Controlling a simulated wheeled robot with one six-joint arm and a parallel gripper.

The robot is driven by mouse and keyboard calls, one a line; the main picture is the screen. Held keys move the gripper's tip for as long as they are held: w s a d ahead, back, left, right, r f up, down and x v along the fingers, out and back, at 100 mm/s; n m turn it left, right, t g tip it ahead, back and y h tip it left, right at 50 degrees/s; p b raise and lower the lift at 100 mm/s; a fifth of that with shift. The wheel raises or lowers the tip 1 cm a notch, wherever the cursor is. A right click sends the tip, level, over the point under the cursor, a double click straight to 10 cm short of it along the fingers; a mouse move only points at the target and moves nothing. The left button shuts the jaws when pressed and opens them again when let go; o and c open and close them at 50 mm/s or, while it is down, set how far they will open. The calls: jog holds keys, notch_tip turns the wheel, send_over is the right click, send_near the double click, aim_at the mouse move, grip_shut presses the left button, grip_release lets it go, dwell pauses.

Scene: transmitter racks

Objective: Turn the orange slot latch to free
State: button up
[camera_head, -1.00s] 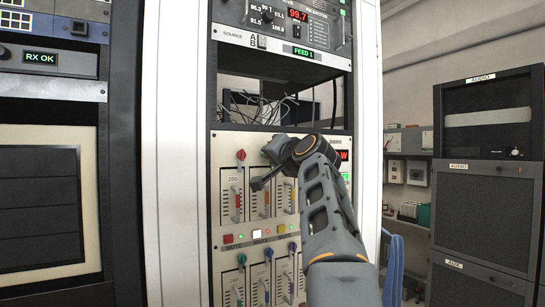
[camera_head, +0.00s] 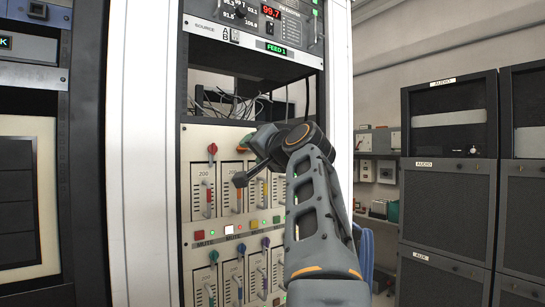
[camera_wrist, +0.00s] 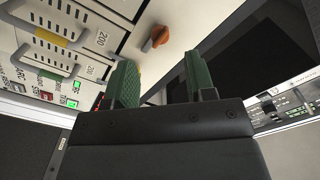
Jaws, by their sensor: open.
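An orange knob-like latch (camera_wrist: 157,37) stands out from a pale panel strip in the wrist view, beside a "200" label. My gripper (camera_wrist: 161,72) is open and empty, with its two green fingers apart. The latch lies just beyond the fingertips, roughly in line with the gap between them, and I see no contact.
A red knob (camera_head: 212,149) sits at the panel's upper left. Fader slots and lit mute buttons (camera_head: 229,230) lie below. Above is an open bay with loose cables (camera_head: 232,104). The white rack post (camera_head: 144,160) borders the left; audio racks (camera_head: 449,200) stand at right.

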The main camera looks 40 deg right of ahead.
jog(key=s+a+b, duration=0.1)
jog(key=s, duration=0.6)
jog(key=shift+s, duration=0.4)
